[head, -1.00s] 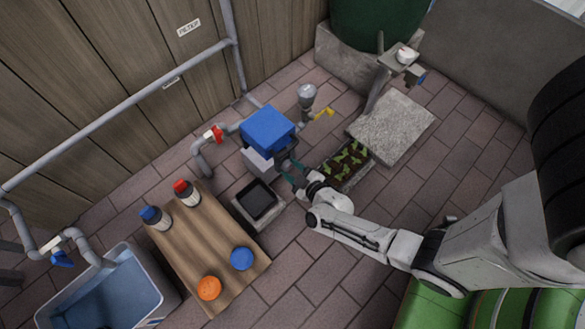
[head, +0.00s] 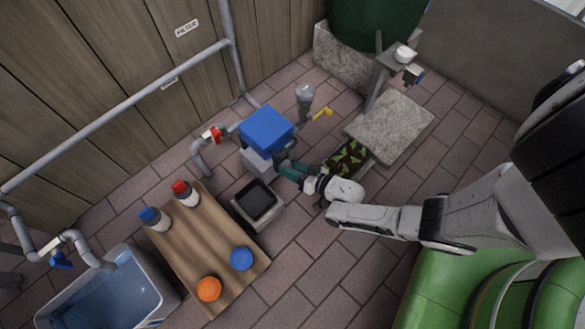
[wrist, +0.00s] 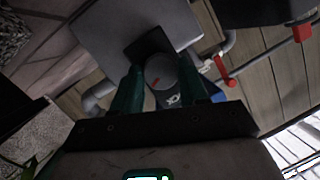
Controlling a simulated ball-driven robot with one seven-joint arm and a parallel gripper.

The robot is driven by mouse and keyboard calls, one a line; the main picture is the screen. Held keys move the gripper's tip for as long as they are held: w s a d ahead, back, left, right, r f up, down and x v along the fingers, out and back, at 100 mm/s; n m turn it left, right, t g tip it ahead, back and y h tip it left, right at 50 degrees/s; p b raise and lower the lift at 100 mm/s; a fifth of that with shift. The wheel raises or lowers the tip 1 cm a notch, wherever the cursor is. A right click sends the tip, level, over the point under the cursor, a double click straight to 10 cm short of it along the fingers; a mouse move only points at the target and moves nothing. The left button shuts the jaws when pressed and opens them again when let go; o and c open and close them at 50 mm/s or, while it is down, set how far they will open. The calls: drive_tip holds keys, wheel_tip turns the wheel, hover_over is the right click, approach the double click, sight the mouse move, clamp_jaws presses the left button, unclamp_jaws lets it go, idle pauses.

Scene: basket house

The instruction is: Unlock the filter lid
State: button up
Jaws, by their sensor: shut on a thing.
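The filter is a grey box (head: 257,161) with a blue lid (head: 267,129) on top, seated flat, in the middle of the head view. In the wrist view the filter's grey surface (wrist: 150,25) fills the upper middle. A round grey knob (wrist: 161,72) with a red mark sits on a dark plate there. A small white symbol shows beside the knob, too small to read surely. My gripper (wrist: 158,82) has its green fingers on either side of the knob and is shut on it. In the head view my gripper (head: 285,167) is at the filter's front right side.
A red-handled valve (head: 213,133) is on the pipe left of the filter, and a yellow handle (head: 322,112) is to its right. A black-lined tray (head: 256,201), a wooden table (head: 208,240) with bottles and caps, and a planter (head: 347,158) stand close by. Paved floor is clear in front.

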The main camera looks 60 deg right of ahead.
drive_tip(key=shift+f+m+t+y, duration=0.2)
drive_tip(key=shift+m+t+y, duration=0.4)
drive_tip(key=shift+m, duration=1.1)
drive_tip(key=o, duration=1.1)
drive_tip(key=shift+c, duration=0.2)
drive_tip(key=shift+s+r, duration=0.1)
drive_tip(key=s+r+p, duration=0.1)
drive_tip(key=s+p, duration=0.2)
drive_tip(key=s, duration=0.7)
drive_tip(key=shift+s+r, duration=0.25)
